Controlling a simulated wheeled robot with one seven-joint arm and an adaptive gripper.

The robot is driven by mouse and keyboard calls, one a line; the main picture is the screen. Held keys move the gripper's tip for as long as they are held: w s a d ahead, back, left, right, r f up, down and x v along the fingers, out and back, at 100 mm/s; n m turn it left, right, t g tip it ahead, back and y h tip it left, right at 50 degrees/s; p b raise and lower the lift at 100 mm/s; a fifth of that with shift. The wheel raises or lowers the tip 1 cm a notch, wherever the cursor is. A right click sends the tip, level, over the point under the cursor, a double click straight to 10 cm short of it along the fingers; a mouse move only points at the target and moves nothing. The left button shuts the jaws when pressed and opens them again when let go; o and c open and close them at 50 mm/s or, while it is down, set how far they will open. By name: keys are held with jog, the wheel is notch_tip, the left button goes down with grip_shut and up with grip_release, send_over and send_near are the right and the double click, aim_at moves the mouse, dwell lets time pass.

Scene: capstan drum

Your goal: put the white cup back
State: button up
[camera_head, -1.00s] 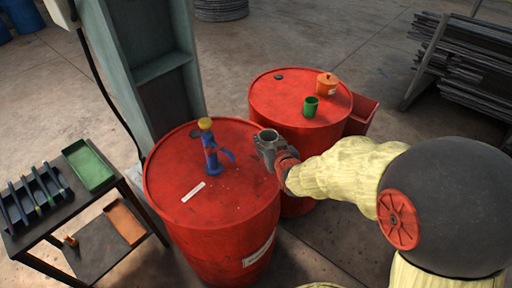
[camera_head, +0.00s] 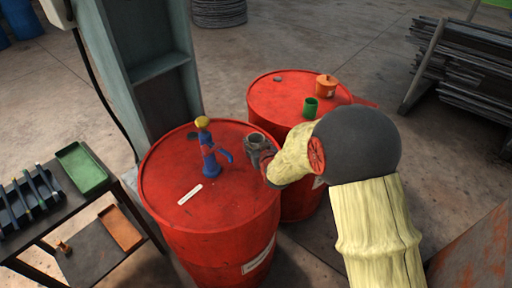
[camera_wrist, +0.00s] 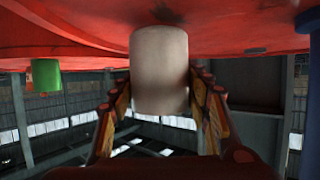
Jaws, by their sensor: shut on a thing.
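My gripper (camera_head: 259,148) is shut on the white cup (camera_wrist: 160,75), which sits between the two fingers in the wrist view. In the head view the cup (camera_head: 256,138) looks grey, with its open end up. It is at the right part of the near red drum's top (camera_head: 228,176), right of the blue hand pump (camera_head: 209,158). The wrist view is upside down, with the red drum top above the cup. I cannot tell whether the cup touches the drum.
The far red drum (camera_head: 270,95) carries a green cup (camera_head: 310,107) and an orange lidded pot (camera_head: 326,86). A white strip (camera_head: 190,193) lies on the near drum. A trolley with a green tray (camera_head: 81,168) and an orange tray (camera_head: 121,229) stands left. A steel column (camera_head: 140,70) rises behind.

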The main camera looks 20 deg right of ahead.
jog(key=shift+f, duration=0.5)
jog(key=shift+f, duration=0.1)
jog(key=o, duration=1.3)
jog(key=shift+c, duration=0.2)
